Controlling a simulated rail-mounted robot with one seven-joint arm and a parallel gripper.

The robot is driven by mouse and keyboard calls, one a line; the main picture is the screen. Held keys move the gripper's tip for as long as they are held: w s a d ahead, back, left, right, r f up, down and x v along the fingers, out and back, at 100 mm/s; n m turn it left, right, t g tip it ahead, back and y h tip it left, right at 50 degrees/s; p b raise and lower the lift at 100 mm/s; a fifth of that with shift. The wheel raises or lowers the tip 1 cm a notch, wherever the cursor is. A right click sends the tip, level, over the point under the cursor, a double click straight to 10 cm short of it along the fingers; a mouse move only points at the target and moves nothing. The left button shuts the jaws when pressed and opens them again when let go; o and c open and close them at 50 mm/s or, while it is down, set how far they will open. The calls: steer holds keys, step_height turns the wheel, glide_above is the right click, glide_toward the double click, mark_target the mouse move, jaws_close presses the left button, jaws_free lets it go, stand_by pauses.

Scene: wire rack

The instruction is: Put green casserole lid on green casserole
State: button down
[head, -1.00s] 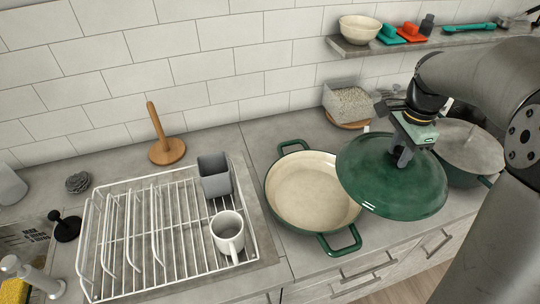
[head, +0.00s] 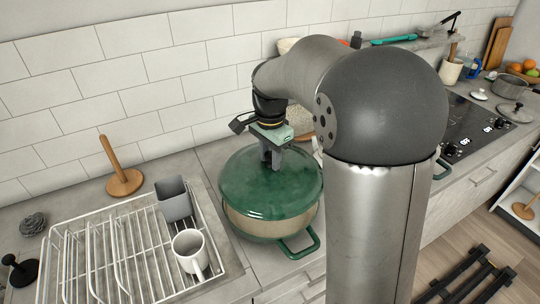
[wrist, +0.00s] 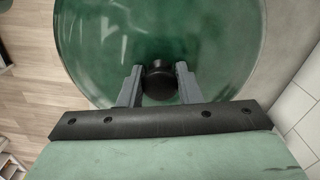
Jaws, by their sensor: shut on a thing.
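The green casserole lid (head: 255,187) is over the green casserole (head: 262,224) in the head view and covers its opening. The casserole's cream inner wall shows below the lid's front edge, so the lid looks slightly raised or tilted there. Whether it touches the rim at the back is hidden. My gripper (head: 270,160) is above the lid's centre. In the wrist view, the fingers of my gripper (wrist: 160,88) are shut on the lid's dark knob (wrist: 160,82). One green casserole handle (head: 301,243) sticks out at the front right.
A white wire rack (head: 120,250) with a grey cup (head: 173,198) and a white mug (head: 188,252) stands left of the casserole. A wooden paper-towel stand (head: 123,182) is behind it. My arm hides the counter to the right.

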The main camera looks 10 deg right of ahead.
steer(key=shift+f+b, duration=2.15)
steer(key=shift+f, duration=0.9)
steer(key=shift+f+b, duration=0.45)
steer(key=shift+f, duration=0.45)
stand_by(1.2)
steer(key=c, duration=0.6)
jaws_free()
steer(key=shift+s+f, duration=0.1)
steer(key=shift+f, duration=0.05)
steer(key=shift+c, duration=0.2)
steer(key=shift+r+p, duration=2.6)
steer(key=shift+r, duration=1)
